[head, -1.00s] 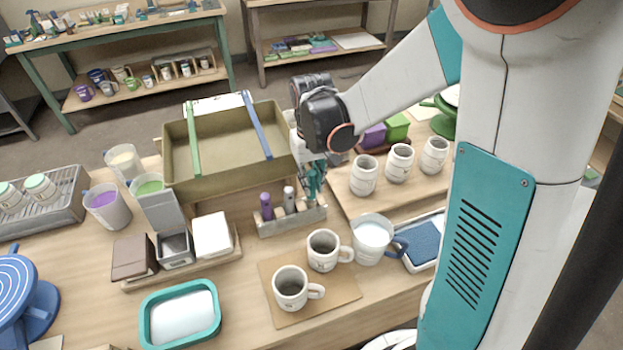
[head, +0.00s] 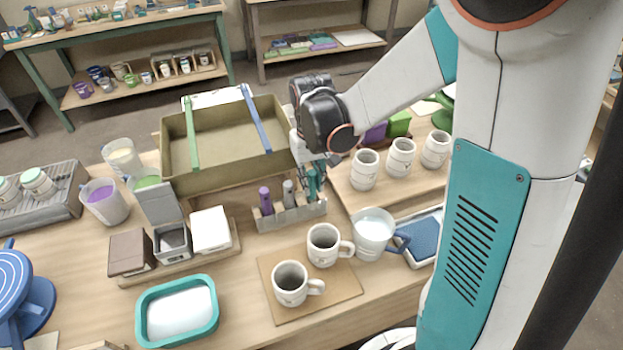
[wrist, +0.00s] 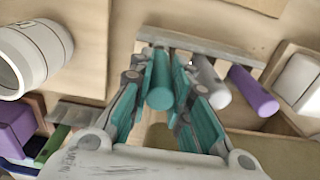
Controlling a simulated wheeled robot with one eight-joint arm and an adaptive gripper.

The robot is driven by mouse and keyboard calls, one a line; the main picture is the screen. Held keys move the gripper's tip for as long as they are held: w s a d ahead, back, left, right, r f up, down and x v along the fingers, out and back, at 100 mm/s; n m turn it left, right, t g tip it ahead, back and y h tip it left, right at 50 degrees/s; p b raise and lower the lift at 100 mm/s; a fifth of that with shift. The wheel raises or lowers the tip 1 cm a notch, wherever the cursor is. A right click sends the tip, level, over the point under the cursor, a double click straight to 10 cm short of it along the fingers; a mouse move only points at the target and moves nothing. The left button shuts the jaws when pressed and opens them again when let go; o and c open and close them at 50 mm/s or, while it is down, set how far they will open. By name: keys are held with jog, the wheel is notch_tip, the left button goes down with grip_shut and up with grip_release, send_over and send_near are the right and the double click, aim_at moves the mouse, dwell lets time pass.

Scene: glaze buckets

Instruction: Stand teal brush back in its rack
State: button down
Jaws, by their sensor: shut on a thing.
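The teal brush (wrist: 160,88) is a thick teal cylinder between the teal fingers of my gripper (wrist: 170,82) in the wrist view. My gripper is shut on it. In the head view my gripper (head: 313,180) points down at the right end of the grey rack (head: 290,215). The rack also shows in the wrist view (wrist: 205,46). A purple brush (head: 265,200) and a grey-white brush (head: 288,192) stand upright in the rack, left of my gripper. The teal brush's lower end meets or overlaps the rack's right end; I cannot tell how deep it sits.
An olive bin (head: 225,170) stands close behind and left of the rack. Two mugs on a board (head: 310,290) are in front. A white pitcher (head: 373,235) stands at front right. Several white cups, one here (head: 364,170), stand on a board at right.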

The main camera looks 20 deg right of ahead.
jog(key=shift+f+b, duration=0.65)
jog(key=shift+f, duration=0.15)
dwell(0.8)
jog(key=c, duration=1.4)
grip_release()
jog(key=o, duration=0.4)
jog(key=shift+r, duration=0.1)
jog(key=shift+r+p, duration=2.6)
jog(key=shift+r, duration=0.85)
